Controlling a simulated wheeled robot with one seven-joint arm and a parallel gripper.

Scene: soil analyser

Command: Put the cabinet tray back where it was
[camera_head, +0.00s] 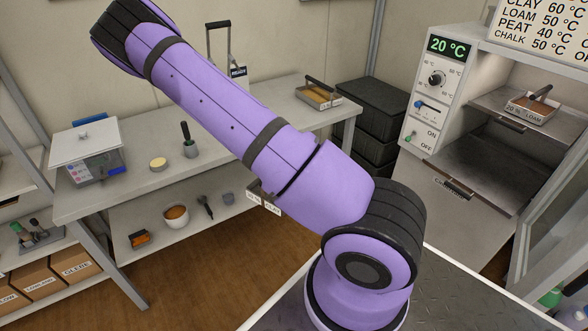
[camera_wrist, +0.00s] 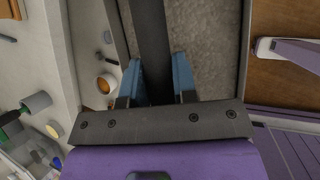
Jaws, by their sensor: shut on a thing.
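In the wrist view, my gripper (camera_wrist: 156,78) has its blue fingers on both sides of a dark bar, the handle (camera_wrist: 150,30) of a tray. Grey soil in the tray (camera_wrist: 212,55) shows beneath the bar. In the head view, my arm hides the gripper and most of this tray; only an edge with a white label (camera_head: 264,199) shows below the forearm, and I cannot read it surely. The cabinet (camera_head: 440,130) at right stands open, reading 20 °C. A tray labelled 20 % LOAM (camera_head: 530,109) sits on its upper shelf. Its lower shelf (camera_head: 490,165) looks empty.
A bench (camera_head: 125,185) at left holds a white-lidded box (camera_head: 87,150), a small dish and a dark-handled tool. Another tray (camera_head: 318,94) stands at its far right end. Black crates (camera_head: 370,110) stand beside it. The cabinet's open door (camera_head: 560,200) is at far right.

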